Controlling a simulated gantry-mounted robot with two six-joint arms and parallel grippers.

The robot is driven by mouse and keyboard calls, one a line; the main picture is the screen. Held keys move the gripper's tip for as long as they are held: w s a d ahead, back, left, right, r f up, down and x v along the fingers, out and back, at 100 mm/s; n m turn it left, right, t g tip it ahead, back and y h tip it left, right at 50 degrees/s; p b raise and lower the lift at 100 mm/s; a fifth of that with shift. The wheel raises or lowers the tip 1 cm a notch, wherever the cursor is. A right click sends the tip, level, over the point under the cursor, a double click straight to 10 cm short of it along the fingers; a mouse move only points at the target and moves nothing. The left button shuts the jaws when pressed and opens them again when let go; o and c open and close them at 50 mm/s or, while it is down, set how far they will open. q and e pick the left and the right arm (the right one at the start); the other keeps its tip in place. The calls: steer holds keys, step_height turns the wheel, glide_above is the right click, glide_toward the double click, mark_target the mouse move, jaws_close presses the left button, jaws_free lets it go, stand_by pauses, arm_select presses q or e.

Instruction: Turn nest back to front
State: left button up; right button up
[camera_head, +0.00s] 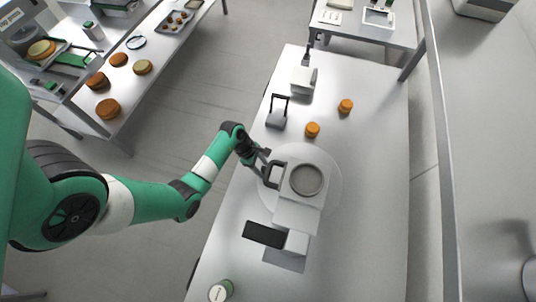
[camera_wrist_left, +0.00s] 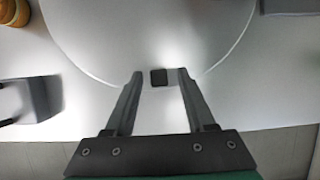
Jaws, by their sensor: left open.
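The piece that looks like the nest is a grey round ring (camera_head: 307,180) on a pale block, over a wide pale disc (camera_head: 333,166) on the table. In the left wrist view the disc (camera_wrist_left: 110,40) fills the upper middle. A small dark square block (camera_wrist_left: 158,77) sits near the disc's near edge, between my fingers. My left gripper (camera_head: 268,172) is at the left side of the ring in the head view; in its wrist view the gripper (camera_wrist_left: 158,82) is open, fingers apart on either side of the dark block. I cannot tell whether they touch it. My right gripper is not in view.
Two orange rounds (camera_head: 312,130) (camera_head: 345,105) stand beyond the disc. A grey device with a dark handle (camera_head: 276,120) stands near the table's left edge, a white device (camera_head: 302,82) behind it. A black panel (camera_head: 263,234) and a jar (camera_head: 221,290) are nearer. The table's right side is clear.

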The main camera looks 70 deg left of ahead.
arm_select(q)
steer(key=shift+w+f, duration=0.1)
steer(key=shift+f, duration=0.1)
jaws_close()
stand_by(1.3)
